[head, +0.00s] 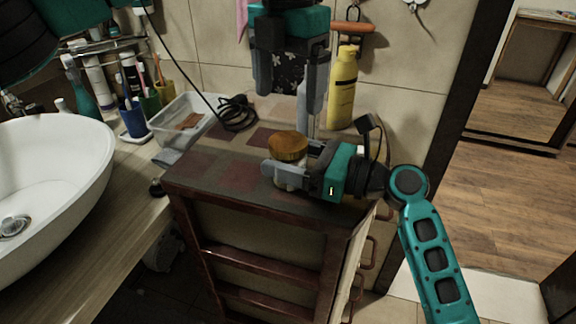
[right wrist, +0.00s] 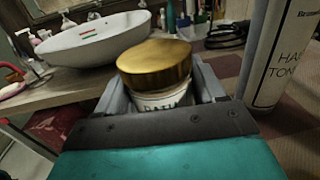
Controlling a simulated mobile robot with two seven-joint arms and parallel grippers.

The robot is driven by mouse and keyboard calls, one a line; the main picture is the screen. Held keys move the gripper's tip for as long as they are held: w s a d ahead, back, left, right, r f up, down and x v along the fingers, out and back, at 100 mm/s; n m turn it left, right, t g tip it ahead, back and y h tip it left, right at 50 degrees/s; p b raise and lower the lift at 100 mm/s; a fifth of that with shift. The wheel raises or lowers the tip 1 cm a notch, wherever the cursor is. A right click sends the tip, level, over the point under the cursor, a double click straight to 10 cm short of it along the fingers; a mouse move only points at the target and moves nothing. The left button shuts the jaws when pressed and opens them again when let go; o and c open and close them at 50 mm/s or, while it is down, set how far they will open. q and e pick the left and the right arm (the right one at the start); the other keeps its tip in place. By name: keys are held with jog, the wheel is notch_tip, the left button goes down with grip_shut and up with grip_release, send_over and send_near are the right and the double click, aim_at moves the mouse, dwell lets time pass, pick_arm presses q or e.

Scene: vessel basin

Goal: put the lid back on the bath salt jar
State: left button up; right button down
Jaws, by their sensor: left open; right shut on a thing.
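The bath salt jar (head: 290,177) is a small white jar on the cabinet's tiled top. Its round golden-brown lid (head: 288,146) is on top of the jar's mouth. In the right wrist view the lid (right wrist: 155,63) covers the jar (right wrist: 163,100) and looks slightly off-centre; I cannot tell whether it is fully seated. My right gripper (head: 284,170) comes in from the right and is shut on the jar's body, below the lid. My left gripper (head: 289,88) hangs above and behind the jar, pointing down, open and empty, apart from the lid.
A yellow bottle (head: 342,88) and a white bottle (right wrist: 282,55) stand close behind and beside the jar. A clear plastic bin (head: 186,122) and a coiled black cable (head: 238,113) lie to the left. The white basin (head: 60,165) is at far left. The cabinet top's front left (head: 220,172) is clear.

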aim_at(288, 140)
pick_arm(q)
jog(key=n, duration=0.3)
jog(key=shift+n, duration=0.3)
jog(key=n, duration=0.5)
jog(key=shift+f, duration=4)
jog(key=shift+c, duration=0.5)
